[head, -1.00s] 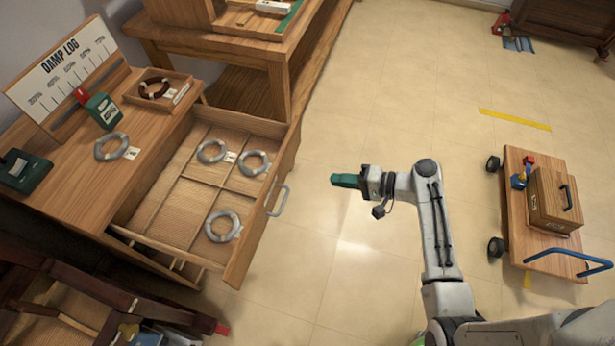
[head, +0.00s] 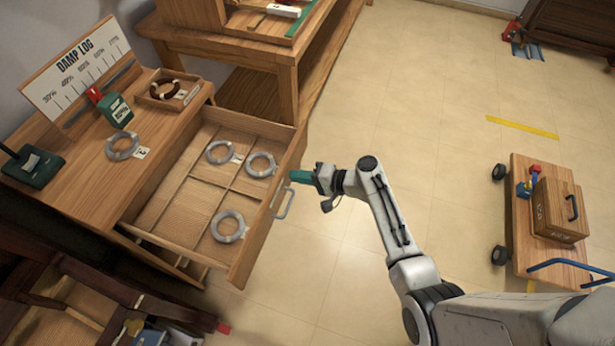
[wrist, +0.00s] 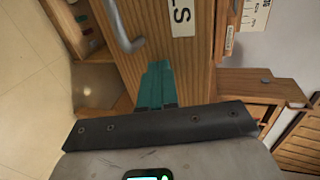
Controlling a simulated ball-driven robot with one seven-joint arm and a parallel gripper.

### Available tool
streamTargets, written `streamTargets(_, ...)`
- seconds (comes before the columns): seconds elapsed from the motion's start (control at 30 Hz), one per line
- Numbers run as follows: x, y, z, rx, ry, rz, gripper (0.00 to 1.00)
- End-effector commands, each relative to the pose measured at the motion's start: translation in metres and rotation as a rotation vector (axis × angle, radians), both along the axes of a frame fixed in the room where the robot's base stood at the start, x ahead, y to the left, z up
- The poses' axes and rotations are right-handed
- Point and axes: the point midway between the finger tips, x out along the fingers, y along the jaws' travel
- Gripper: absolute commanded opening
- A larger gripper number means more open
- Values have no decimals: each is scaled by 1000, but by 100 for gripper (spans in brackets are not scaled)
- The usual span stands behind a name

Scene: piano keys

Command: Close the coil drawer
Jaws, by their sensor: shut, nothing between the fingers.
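The coil drawer (head: 240,262) is pulled far out of the wooden desk, and its divided inside holds three grey coils (head: 229,226). Its front carries a grey bar handle (head: 285,203). In the wrist view the drawer front (wrist: 177,62) fills the middle, with the handle (wrist: 122,28) at upper left and part of a white label (wrist: 181,17) beside it. My gripper (head: 291,176) has teal fingers, shut and empty. In the head view its tips are close to the outer face of the drawer front, near its far end. Whether they touch it I cannot tell.
The desk top (head: 75,185) bears a grey coil (head: 122,146), a green box and a tray with a dark coil. A wooden bench (head: 215,45) stands behind. A chair (head: 95,300) is at lower left. A cart (head: 545,220) stands right; the floor between is clear.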

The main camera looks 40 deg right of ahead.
Motion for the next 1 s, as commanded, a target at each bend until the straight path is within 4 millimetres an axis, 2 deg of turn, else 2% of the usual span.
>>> streamTargets(0.37, 1, 1, -1, 0, 0, 1, 0)
streamTargets(0.57, 14, 9, -2, -1, -1, 3, 0)
streamTargets(0.77, 48, 29, -3, -1, -3, 6, 0)
streamTargets(1.0, 106, 62, -5, -1, -4, 6, 0)
